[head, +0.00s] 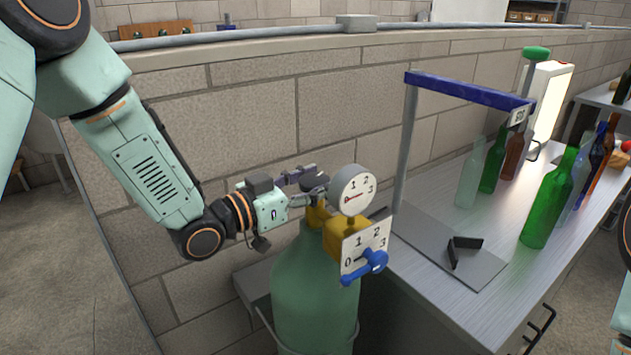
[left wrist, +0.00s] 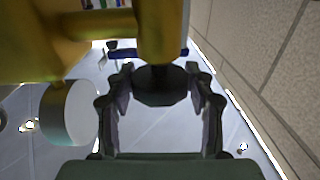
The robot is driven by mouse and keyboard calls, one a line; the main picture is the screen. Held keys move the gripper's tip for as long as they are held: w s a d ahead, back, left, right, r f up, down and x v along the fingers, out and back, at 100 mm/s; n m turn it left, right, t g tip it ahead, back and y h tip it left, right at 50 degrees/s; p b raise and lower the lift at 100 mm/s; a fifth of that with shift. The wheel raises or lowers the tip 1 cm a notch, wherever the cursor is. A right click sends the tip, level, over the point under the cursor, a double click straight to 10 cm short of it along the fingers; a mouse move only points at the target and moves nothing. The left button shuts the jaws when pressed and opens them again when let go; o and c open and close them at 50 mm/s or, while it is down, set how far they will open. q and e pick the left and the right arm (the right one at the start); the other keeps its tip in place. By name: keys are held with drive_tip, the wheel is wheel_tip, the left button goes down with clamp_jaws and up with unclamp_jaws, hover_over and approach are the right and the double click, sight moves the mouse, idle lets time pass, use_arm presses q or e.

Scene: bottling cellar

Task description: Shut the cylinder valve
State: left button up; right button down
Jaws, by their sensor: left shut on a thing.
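The green gas cylinder (head: 315,290) stands upright beside the bench, with a yellow valve body (head: 345,232) on top. A round white gauge (head: 353,190) and a white scale plate marked 0 to 3 with a blue handle (head: 365,265) are mounted on it. A dark valve knob (head: 316,182) sits at the top left of the valve. My left gripper (head: 304,188) reaches it from the left and is shut on it. In the left wrist view the dark knob (left wrist: 160,86) is between both fingers, with yellow metal above it. My right gripper is not in view.
The bench (head: 455,285) right of the cylinder carries a grey post with a blue crossbar (head: 465,90), a black bracket (head: 462,250) and several bottles, including a green one (head: 549,205). A block wall (head: 245,120) runs close behind the cylinder.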

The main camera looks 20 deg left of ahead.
use_arm(q)
drive_tip(key=shift+f, duration=0.1)
drive_tip(key=m+g+h+p, duration=0.2)
drive_tip(key=m+g+h, duration=0.1)
drive_tip(key=shift+g+h, duration=0.4)
drive_tip(key=m+g+h, duration=0.1)
drive_tip(key=m+g, duration=0.2)
drive_tip(key=shift+f+g+h, duration=0.15)
drive_tip(key=shift+g+h, duration=0.15)
drive_tip(key=shift+h, duration=0.1)
drive_tip(key=m+g, duration=0.1)
drive_tip(key=g, duration=0.1)
drive_tip(key=m+g+h+b, duration=0.1)
drive_tip(key=g, duration=0.1)
drive_tip(key=shift+f+m+h, duration=0.1)
drive_tip(key=shift+m+h, duration=0.2)
drive_tip(key=shift+s+m+g+b, duration=0.1)
drive_tip(key=shift+m+g+b, duration=1.3)
drive_tip(key=shift+g, duration=1.1)
drive_tip(key=shift+r+m, duration=0.2)
drive_tip(key=shift+m, duration=0.2)
drive_tip(key=o, duration=0.8)
drive_tip(key=shift+o, duration=0.5)
drive_tip(key=shift+a, duration=0.1)
